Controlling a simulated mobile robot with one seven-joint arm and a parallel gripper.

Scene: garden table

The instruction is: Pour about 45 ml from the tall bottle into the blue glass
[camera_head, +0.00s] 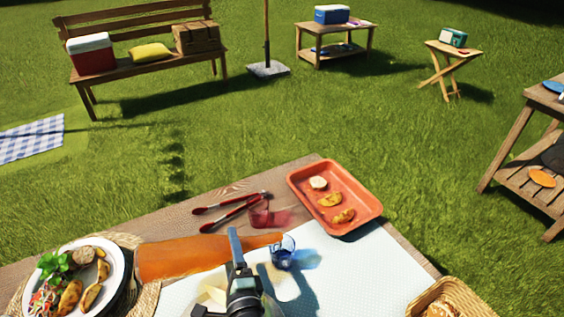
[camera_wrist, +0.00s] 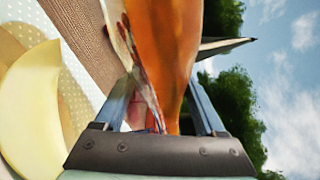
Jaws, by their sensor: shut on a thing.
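The tall bottle (camera_head: 190,257), with orange liquid inside, lies nearly level in the air in the head view, its neck pointing right toward the blue glass. My gripper (camera_head: 236,245) is shut on the bottle, and the wrist view shows the orange bottle (camera_wrist: 168,60) between both fingers. The small blue glass (camera_head: 283,252) is on the white table mat just right of the bottle's neck end. It looks close to the mouth, but the gap and any flowing liquid cannot be made out. My wrist hides part of the mat.
An orange tray (camera_head: 336,197) with food stands behind the glass. Red-handled tongs (camera_head: 232,207) and a red glass (camera_head: 268,213) lie behind the bottle. A plate of food (camera_head: 75,282) is at left, a bread basket (camera_head: 445,299) at lower right. The mat (camera_head: 370,277) is clear at right.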

